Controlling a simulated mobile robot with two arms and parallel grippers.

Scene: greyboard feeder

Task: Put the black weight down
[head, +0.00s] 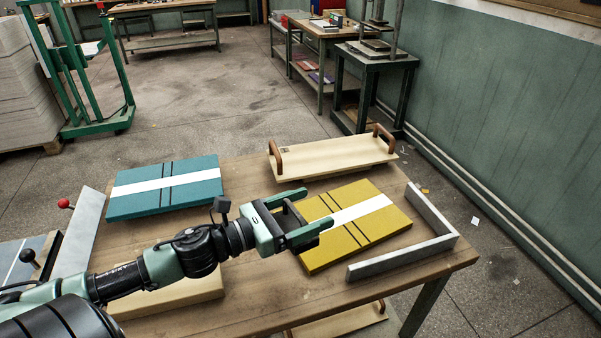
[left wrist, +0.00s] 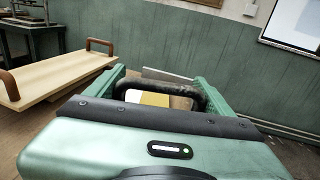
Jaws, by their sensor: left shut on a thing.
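My left gripper (head: 314,208) reaches in from the left and hangs over the left part of the yellow board (head: 350,209) with a white stripe. In the left wrist view, a black handle (left wrist: 160,86) spans the space between its green fingers. I take it as the black weight's handle, with the gripper shut on it. The weight's body is hidden, and I cannot tell its height above the board. The yellow board shows through below the handle. My right gripper is not in view.
A teal striped board (head: 166,186) lies at the left of the wooden table (head: 240,240). A pale tray with brown handles (head: 330,157) lies at the back. A grey metal angle (head: 433,214) borders the yellow board at right and front.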

